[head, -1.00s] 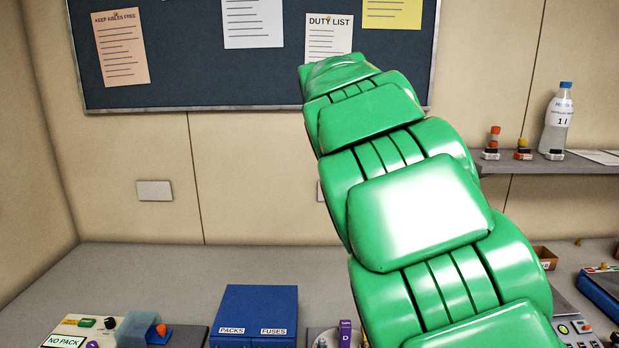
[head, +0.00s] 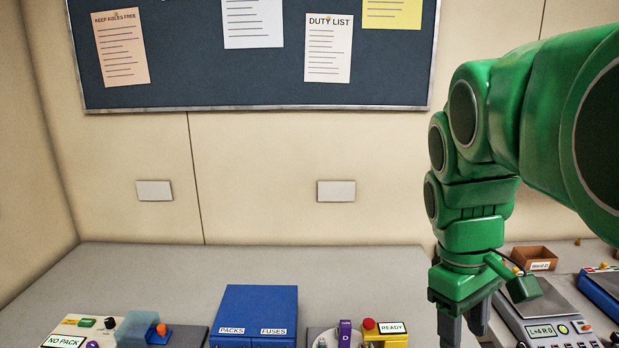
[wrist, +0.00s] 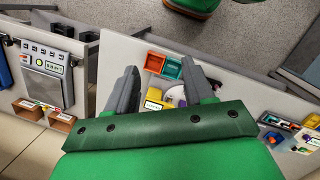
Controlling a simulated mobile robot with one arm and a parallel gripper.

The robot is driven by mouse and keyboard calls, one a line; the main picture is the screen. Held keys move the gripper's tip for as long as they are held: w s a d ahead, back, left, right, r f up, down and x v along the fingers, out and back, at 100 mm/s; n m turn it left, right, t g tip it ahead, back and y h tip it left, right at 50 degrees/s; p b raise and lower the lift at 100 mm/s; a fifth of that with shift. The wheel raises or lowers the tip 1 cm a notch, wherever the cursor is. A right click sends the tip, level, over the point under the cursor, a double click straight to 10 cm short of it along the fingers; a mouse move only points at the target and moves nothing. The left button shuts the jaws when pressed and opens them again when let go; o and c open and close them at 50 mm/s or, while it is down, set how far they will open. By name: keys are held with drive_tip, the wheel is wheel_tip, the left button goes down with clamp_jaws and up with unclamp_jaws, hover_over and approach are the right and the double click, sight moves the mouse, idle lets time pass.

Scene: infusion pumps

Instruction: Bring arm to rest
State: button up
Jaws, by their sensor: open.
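My green arm reaches in from the right in the head view and bends down over the bench. My gripper (head: 463,325) points down, with its grey fingers cut off by the lower picture edge, left of a grey device with a lit display (head: 543,331). In the wrist view my gripper (wrist: 166,85) shows two grey fingers spread apart. Nothing is between the fingertips; the bench and its things lie below them.
A blue box (head: 254,312) labelled PACKS and FUSES stands on the bench (head: 330,268). A panel reading NO PACK (head: 64,341) is at left. A yellow unit reading READY (head: 391,328) is left of my gripper. A small brown bin (head: 534,259) is behind the grey device.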

drive_tip(key=s+a+f+m+y, duration=0.1)
drive_tip(key=s+a+f+m, duration=0.4)
drive_tip(key=s+f, duration=0.6)
drive_tip(key=shift+s+a+f+y, duration=0.3)
drive_tip(key=shift+s+a+f, duration=0.1)
drive_tip(key=shift+s+a, duration=0.5)
